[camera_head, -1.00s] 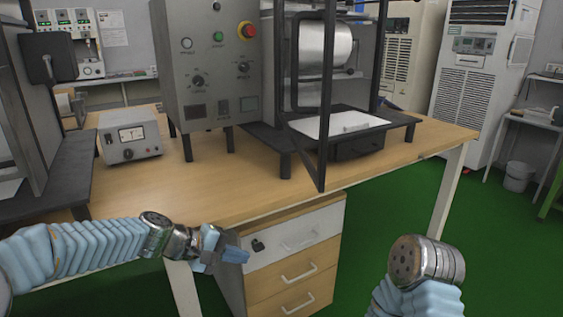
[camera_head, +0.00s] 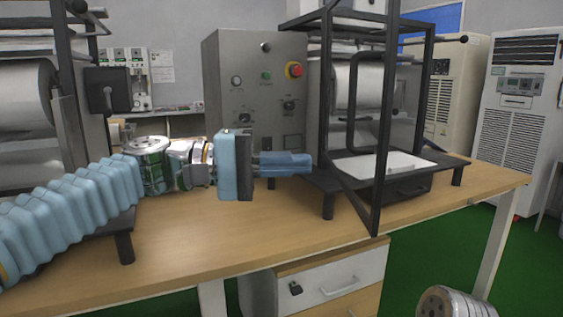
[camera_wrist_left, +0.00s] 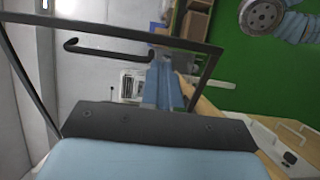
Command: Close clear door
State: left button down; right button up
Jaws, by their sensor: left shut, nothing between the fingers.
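The clear door (camera_head: 389,115) is a black-framed pane on the machine at the right of the head view. It stands open, its free edge swung out toward me past the table's front. Its dark bar handle shows in the left wrist view (camera_wrist_left: 105,51), where the door's frame crosses the upper part. My left gripper (camera_head: 308,163) is shut and empty, level with the machine's base plate and left of the door's lower bar. Its blue fingers show pressed together in the left wrist view (camera_wrist_left: 158,85). Whether they touch the door I cannot tell. My right gripper is out of view.
A grey control box (camera_head: 255,95) with a red button stands behind my left gripper. The machine's black base (camera_head: 325,182) carries a white plate (camera_head: 385,165). Another machine (camera_head: 28,110) is at the left. The wooden table (camera_head: 230,235) is bare in front; drawers (camera_head: 335,275) stand below.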

aim_at(378, 163)
pick_arm(q)
jog(key=d+p, duration=0.1)
jog(key=d, duration=0.8)
jog(key=shift+s, duration=0.15)
jog(key=shift+d, duration=0.35)
jog(key=shift+d, duration=0.1)
